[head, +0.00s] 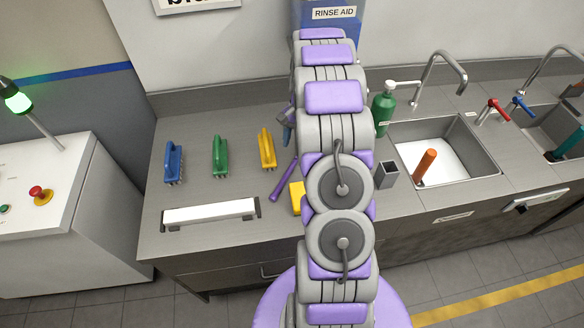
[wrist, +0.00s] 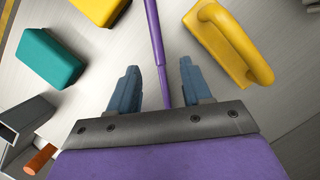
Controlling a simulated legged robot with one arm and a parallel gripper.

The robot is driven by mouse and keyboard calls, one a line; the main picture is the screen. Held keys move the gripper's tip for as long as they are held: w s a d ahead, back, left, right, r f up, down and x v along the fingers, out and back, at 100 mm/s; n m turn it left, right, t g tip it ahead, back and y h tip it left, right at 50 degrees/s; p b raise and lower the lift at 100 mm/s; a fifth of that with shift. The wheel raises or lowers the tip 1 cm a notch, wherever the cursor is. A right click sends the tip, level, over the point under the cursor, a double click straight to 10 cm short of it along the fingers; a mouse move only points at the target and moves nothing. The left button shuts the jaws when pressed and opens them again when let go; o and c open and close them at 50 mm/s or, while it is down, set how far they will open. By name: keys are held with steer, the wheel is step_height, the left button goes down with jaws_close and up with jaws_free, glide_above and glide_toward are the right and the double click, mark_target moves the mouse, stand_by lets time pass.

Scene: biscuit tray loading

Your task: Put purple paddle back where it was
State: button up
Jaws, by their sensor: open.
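The purple paddle (head: 282,181) lies on the grey counter in the head view, a slim purple stick left of my arm; its far end is hidden behind the arm. In the wrist view its purple handle (wrist: 154,38) runs down from the top edge into the space between my fingers, and its lower part goes behind my gripper body. My gripper (wrist: 160,78) is open, with one blue-grey finger on each side of the handle. A gap shows on both sides. In the head view my gripper is mostly hidden behind the arm.
Blue (head: 173,162), green (head: 220,156) and yellow (head: 267,149) brushes stand left of the paddle. Yellow (wrist: 98,10) and teal (wrist: 50,58) blocks lie on the other side. A grey square holder (head: 388,175), a green bottle (head: 384,112) and a sink (head: 446,147) are right of my arm.

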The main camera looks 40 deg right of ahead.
mark_target(292, 166)
steer(key=x, duration=0.2)
steer(key=shift+a+f, duration=0.15)
steer(key=shift+f, duration=0.1)
steer(key=shift+s+f, duration=0.15)
steer(key=shift+f, duration=0.5)
steer(key=x, duration=0.1)
steer(key=b+x, duration=0.1)
steer(key=x, duration=0.2)
steer(key=shift+s+a+f, duration=0.25)
steer(key=shift+a, duration=0.15)
steer(key=shift+d, duration=0.15)
steer(key=c, duration=0.4)
jaws_close()
